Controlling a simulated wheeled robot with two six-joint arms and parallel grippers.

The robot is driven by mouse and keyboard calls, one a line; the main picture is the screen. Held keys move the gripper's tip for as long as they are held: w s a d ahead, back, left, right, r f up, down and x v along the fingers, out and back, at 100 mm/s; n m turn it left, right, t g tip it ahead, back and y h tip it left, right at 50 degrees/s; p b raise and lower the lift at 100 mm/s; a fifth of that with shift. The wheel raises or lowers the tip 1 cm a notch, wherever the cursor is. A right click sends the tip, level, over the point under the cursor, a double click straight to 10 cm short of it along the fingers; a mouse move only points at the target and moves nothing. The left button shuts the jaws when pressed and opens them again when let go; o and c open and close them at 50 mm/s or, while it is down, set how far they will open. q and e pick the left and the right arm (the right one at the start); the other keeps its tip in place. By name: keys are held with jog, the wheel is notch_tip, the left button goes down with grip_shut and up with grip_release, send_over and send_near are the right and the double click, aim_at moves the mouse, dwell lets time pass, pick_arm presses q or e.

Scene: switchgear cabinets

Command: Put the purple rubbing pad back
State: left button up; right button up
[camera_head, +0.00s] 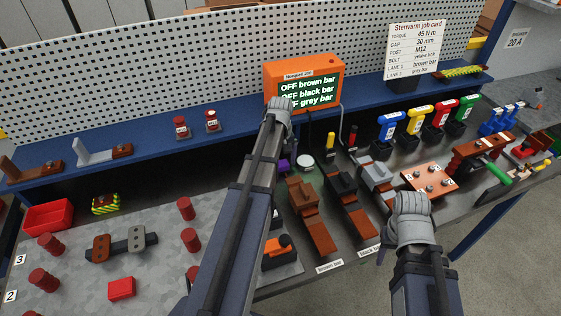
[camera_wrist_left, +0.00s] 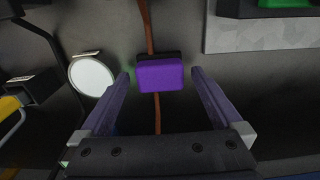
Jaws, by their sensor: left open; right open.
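The purple rubbing pad (camera_wrist_left: 160,77) lies between the two spread fingers of my left gripper (camera_wrist_left: 161,92) in the left wrist view. The fingers are open and a dark gap shows on both sides of the pad. A dark piece sits behind the pad, and a brown cord or strip runs above and below it. In the head view a small bit of purple (camera_head: 283,164) shows just right of my left forearm. My left gripper (camera_head: 280,104) is near the orange display there, its fingertips hidden. My right gripper (camera_head: 411,204) is over the bench front, open, fingertips hard to see.
A white round disc (camera_wrist_left: 91,76) is left of the pad. The orange display (camera_head: 304,82) stands on the blue shelf. Brown, black and grey bar stands (camera_head: 313,222) fill the middle bench. A red tray (camera_head: 48,217) and red cylinders are at left.

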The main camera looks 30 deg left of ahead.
aim_at(281, 163)
pick_arm(q)
notch_tip(281, 163, up, 11)
jog(key=p, duration=1)
jog(key=shift+d, duration=0.15)
jog(key=s+d+m, duration=0.4)
jog(key=s+d, duration=0.1)
jog(key=d, duration=0.5)
jog(key=s+d+m, duration=0.5)
jog(key=s+d, duration=0.1)
jog(key=d, duration=0.4)
jog(key=s+d+m+y, duration=0.1)
jog(key=s+d+m, duration=0.3)
jog(key=d, duration=0.6)
jog(key=shift+s+m, duration=0.4)
jog(key=shift+s, duration=0.35)
jog(key=shift+d, duration=0.1)
